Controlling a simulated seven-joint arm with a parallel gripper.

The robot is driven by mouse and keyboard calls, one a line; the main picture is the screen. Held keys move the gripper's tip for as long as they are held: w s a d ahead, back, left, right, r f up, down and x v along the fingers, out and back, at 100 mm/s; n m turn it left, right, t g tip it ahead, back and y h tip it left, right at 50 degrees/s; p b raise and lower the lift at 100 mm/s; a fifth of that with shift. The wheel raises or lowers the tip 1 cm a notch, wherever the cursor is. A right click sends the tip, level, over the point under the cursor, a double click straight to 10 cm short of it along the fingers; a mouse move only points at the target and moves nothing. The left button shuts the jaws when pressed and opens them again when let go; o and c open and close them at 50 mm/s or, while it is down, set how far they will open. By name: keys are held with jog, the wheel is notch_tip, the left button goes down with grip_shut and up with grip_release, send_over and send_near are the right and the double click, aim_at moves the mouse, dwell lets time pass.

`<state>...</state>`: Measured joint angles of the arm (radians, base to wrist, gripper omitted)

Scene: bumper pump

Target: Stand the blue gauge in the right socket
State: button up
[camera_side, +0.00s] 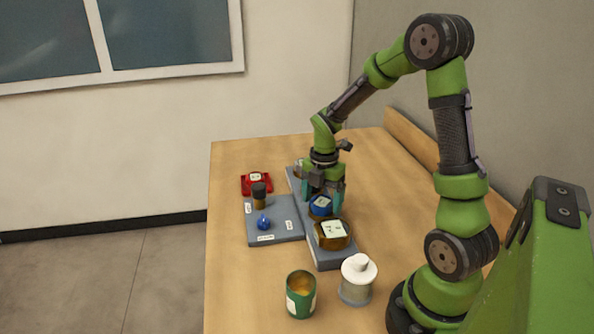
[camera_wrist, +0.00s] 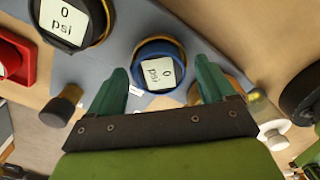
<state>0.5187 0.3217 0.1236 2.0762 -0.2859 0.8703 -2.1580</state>
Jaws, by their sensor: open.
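The blue gauge (camera_side: 320,206) has a dark blue rim and a white face reading 0 psi in the wrist view (camera_wrist: 158,72). It is at the long grey bar (camera_side: 330,257), between two brass-rimmed gauges. My gripper (camera_side: 323,192) is above it, pointing down, with its green fingers apart. In the wrist view the gauge lies between and just beyond the fingertips (camera_wrist: 162,78), with no clear contact. The near brass gauge (camera_side: 333,235) and the far one (camera_wrist: 70,18) flank it. I cannot make out the right socket or what is under the blue gauge.
A grey plate (camera_side: 288,235) with small labels holds a dark-capped knob (camera_side: 260,195) and a blue bulb (camera_side: 263,222). A green can (camera_side: 300,295) and a white-topped bottle (camera_side: 357,280) stand in front. The table's back right is clear.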

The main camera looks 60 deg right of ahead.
aim_at(322, 201)
notch_tip(322, 201, up, 11)
jog(key=s+a+r+m+t+y, duration=0.1)
jog(key=s+a+r+m+t, duration=0.2)
jog(key=a+m, duration=0.5)
jog(key=s+a+r+m+t+y, duration=0.1)
jog(key=s+a+r+m+t, duration=0.3)
jog(key=a+m, duration=0.5)
jog(key=s+m, duration=0.2)
jog(key=m, duration=0.3)
jog(key=shift+a, duration=0.2)
jog(key=shift+r, duration=0.1)
